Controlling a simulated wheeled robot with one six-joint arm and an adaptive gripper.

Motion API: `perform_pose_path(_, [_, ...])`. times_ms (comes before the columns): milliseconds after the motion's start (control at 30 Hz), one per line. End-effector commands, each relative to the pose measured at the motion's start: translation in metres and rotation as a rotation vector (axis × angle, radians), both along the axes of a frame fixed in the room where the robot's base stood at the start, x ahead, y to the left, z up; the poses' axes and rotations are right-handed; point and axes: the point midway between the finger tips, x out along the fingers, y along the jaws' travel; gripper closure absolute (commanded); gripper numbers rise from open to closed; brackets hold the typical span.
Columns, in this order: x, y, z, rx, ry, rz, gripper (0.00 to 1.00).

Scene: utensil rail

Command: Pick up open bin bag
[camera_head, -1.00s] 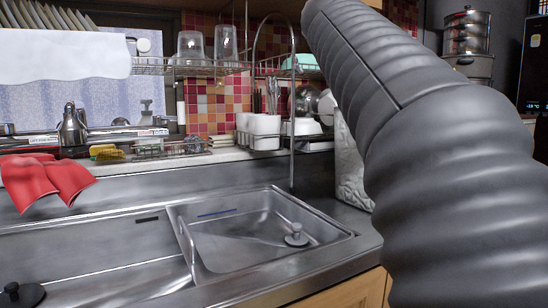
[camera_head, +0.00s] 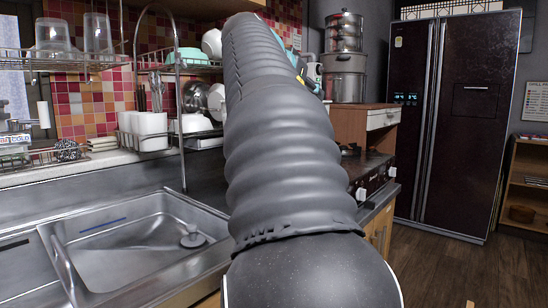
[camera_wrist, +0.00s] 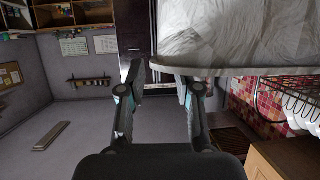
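A crumpled white bag (camera_wrist: 240,35) fills the upper right of the wrist view, with a pale rim along its lower edge. It looks like the bin bag, but its mouth is not clearly shown. My gripper (camera_wrist: 158,80) is open and empty, with a clear gap between its two fingers. In the picture, its right fingertip overlaps the lower left edge of the bag; I cannot tell whether they touch. In the head view my arm covers the middle, and I cannot make out the gripper or the bag there.
A steel sink (camera_head: 140,245) lies at the left, below a wire dish rack (camera_head: 60,62) and white cups (camera_head: 150,130). A stove (camera_head: 365,178) and wooden cabinet (camera_head: 350,132) stand behind my arm. A dark fridge (camera_head: 460,120) is at the right. Wooden floor (camera_head: 480,270) before it is clear.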

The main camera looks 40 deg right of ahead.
Motion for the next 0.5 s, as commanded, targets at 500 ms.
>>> perform_pose_path(500, [0.009, -0.038, -0.021, 0.001, 0.001, 0.001, 0.67])
